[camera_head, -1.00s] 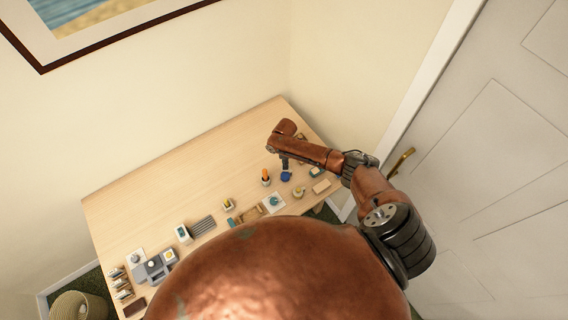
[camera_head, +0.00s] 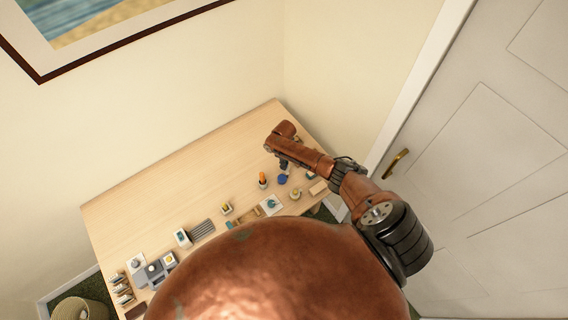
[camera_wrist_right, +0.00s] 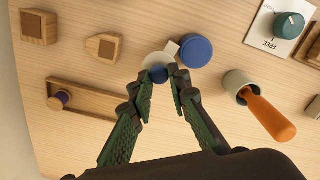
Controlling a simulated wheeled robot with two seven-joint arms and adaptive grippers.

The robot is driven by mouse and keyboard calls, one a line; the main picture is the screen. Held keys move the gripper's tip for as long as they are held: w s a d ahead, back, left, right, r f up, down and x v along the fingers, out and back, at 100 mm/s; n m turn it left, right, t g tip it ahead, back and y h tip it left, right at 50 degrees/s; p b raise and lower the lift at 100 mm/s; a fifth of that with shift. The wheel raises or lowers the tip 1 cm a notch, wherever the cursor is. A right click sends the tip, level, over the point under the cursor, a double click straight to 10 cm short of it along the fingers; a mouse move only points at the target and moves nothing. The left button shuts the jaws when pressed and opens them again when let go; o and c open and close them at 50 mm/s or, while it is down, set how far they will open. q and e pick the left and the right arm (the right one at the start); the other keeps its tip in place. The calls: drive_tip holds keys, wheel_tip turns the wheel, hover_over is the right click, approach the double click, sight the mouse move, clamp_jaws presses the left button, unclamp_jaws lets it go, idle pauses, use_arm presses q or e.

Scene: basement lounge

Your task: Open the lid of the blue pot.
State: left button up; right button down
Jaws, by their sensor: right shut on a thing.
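The blue pot (camera_wrist_right: 196,51) stands on the wooden table (camera_head: 150,190); it also shows in the head view (camera_head: 282,180) just below my right gripper (camera_head: 284,165). In the right wrist view my right gripper (camera_wrist_right: 165,76) is shut on the blue knob of a pale round lid (camera_wrist_right: 150,60). The lid is beside the pot in that view, not covering its top. A small pale piece (camera_wrist_right: 172,48) shows between lid and pot. How high the lid is held is hard to tell. My left gripper is not in view.
A pale cup with an orange-handled tool (camera_wrist_right: 258,110) stands close to the pot. Wooden blocks (camera_wrist_right: 38,27) and a slotted wooden piece with a blue knob (camera_wrist_right: 85,97) lie nearby. A teal dial (camera_wrist_right: 288,25) sits on a white card. The table's back is clear.

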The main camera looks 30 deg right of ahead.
idle(0.3)
drive_tip(key=c, duration=1.8)
unclamp_jaws()
drive_tip(key=shift+r, duration=0.1)
wheel_tip(320, 180, up, 12)
drive_tip(key=shift+f, duration=0.1)
